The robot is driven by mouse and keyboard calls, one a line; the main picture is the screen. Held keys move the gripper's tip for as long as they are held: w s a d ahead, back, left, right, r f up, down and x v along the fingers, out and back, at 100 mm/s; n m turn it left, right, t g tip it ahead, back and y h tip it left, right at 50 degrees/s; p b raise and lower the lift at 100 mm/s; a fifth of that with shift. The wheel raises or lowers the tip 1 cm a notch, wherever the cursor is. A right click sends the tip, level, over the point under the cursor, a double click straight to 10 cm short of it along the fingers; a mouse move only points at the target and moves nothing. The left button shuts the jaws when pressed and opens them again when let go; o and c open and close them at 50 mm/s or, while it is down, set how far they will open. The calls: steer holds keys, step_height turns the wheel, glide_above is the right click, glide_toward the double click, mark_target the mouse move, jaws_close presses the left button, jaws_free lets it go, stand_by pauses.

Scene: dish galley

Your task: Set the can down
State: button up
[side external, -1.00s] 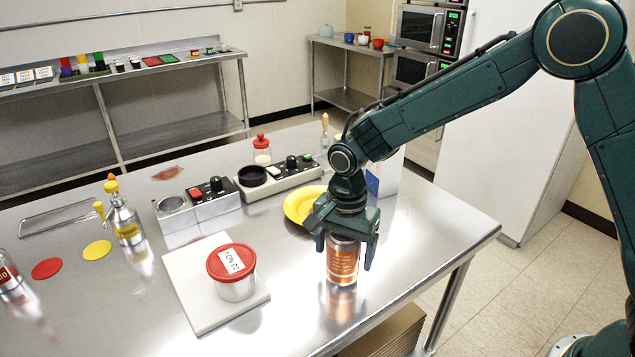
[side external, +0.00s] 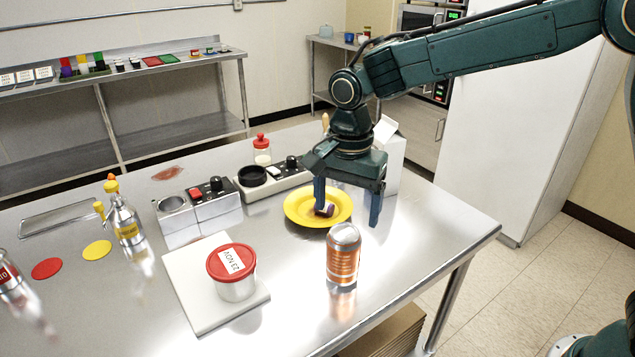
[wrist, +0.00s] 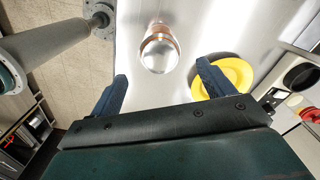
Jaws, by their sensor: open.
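The can (side external: 343,256), orange with a silver top, stands upright on the steel table (side external: 290,311) near its front right. My gripper (side external: 348,205) is open and empty, above and behind the can in the side view, clear of it. In the wrist view the can (wrist: 159,52) stands beyond the two spread blue fingers (wrist: 161,75), with a gap between it and them.
A red-lidded tub (side external: 231,270) sits on a white board (side external: 196,311) to the left. A white carton (side external: 390,155) stands behind my gripper. Bare table surrounds the can.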

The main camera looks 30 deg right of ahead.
steer(key=shift+r, duration=0.8)
steer(key=shift+s+d+r, duration=0.1)
steer(key=shift+d+r, duration=0.05)
steer(key=s+d+r+n+t, duration=0.2)
steer(key=s+d+r+n, duration=0.25)
steer(key=s+d, duration=0.35)
steer(key=s+d+r+n+t, duration=0.2)
steer(key=s+d+r+n, duration=0.25)
steer(key=s, duration=0.55)
steer(key=s+d+f+n+t, duration=0.1)
steer(key=s+d+f+n, duration=0.1)
steer(key=s, duration=0.5)
steer(key=shift+d+n+t, duration=0.3)
steer(key=shift+d+n, duration=0.25)
steer(key=shift+n, duration=0.25)
